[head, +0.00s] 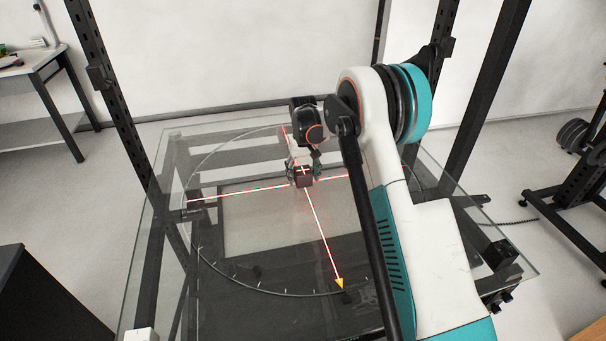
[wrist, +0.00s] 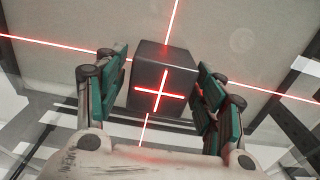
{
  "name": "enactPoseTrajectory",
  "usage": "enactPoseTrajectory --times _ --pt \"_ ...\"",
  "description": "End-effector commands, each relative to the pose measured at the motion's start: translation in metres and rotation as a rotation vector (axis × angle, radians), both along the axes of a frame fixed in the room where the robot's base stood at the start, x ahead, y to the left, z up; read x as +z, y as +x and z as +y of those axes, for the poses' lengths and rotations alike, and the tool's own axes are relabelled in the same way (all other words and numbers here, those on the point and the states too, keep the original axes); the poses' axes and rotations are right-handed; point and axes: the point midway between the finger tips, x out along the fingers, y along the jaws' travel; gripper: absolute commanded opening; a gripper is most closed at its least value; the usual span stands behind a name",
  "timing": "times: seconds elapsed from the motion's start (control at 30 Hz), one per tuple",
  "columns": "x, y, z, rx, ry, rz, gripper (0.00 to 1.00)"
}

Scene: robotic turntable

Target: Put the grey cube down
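The grey cube (wrist: 163,85) is between the two fingers of my gripper (wrist: 163,95) in the wrist view, with a red light cross on its near face. In the head view, the cube (head: 304,178) shows small and dark below my gripper (head: 303,171), over the middle of the glass table (head: 165,235). I cannot tell whether its underside touches the surface, because that side is hidden.
Red light lines cross the table under the cube, one ending at a yellow arrowhead (head: 340,284). A thin ring (head: 270,293) is marked around them. Dark frame posts (head: 115,100) stand at the table's sides. The pale panel (head: 255,230) in front of the cube is clear.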

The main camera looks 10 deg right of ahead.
Motion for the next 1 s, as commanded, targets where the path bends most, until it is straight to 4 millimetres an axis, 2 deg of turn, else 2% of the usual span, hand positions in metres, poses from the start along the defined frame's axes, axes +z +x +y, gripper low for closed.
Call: enactPoseTrajectory --times 0.3,0.43,0.57,0.8,1.0 --pt "0.001 0.0 0.0 0.0 0.0 0.0 0.66" --pt "0.011 0.0 0.0 0.0 0.0 0.0 0.66" --pt "0.033 0.0 0.0 0.0 0.0 0.0 0.66" --pt "0.084 0.0 0.0 0.0 0.0 0.0 0.66" --pt "0.114 0.0 0.0 0.0 0.0 0.0 0.66"
